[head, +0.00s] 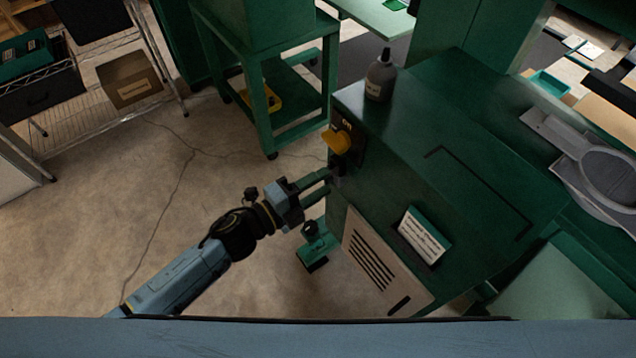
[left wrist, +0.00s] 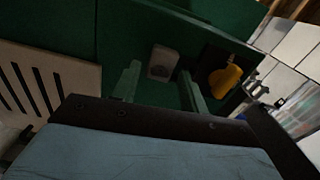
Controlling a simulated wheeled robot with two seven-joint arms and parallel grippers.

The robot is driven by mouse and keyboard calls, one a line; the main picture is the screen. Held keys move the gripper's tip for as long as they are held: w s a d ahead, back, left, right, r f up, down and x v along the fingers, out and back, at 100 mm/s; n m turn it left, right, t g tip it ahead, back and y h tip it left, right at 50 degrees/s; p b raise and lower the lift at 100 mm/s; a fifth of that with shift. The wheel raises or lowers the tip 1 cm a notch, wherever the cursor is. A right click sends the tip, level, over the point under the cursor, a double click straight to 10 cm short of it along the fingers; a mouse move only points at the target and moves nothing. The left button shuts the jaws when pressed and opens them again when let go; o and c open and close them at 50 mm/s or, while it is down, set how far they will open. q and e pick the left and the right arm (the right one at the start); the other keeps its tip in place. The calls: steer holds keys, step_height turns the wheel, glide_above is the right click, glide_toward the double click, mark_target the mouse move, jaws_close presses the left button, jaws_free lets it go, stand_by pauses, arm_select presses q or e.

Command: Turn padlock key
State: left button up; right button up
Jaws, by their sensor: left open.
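A small grey block (left wrist: 162,62), apparently the padlock, sits on the green cabinet's side in the left wrist view. I cannot make out a key in it. My left gripper (head: 326,184) is open, its fingers pointing at the cabinet side. In the left wrist view the left gripper (left wrist: 160,84) has one finger on each side of the block, with space between. I cannot tell whether they touch it. A yellow switch handle (head: 340,139) on a dark plate is just above the gripper in the head view; it also shows in the left wrist view (left wrist: 226,80). My right gripper is out of view.
The green cabinet (head: 455,125) carries a dark bottle (head: 380,78) and a white label card (head: 423,236). A slotted vent panel (head: 372,262) is below the gripper. A green cart (head: 270,115) and a wire shelf (head: 100,115) stand behind. The floor (head: 110,220) at left is clear.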

arm_select(q)
steer(key=v, duration=1.3)
steer(key=s+a+f+n+y, duration=0.2)
steer(key=a+f+n+y, duration=0.5)
steer(key=f, duration=0.6)
steer(key=s+a+f+n+y, duration=0.2)
steer(key=a+f+n+y, duration=0.35)
steer(key=f, duration=0.75)
steer(key=s+f+n+g+y, duration=0.1)
steer(key=s+f+n+g, duration=0.3)
steer(key=s, duration=0.9)
steer(key=s+a+f+n+g+y, duration=0.1)
steer(key=s+f+n+g, duration=0.4)
steer(key=s+f+n, duration=0.4)
steer(key=s+f, duration=0.1)
steer(key=s, duration=0.4)
steer(key=shift+a+f+g, duration=0.2)
steer(key=shift+a+g, duration=0.05)
steer(key=shift+g, duration=0.05)
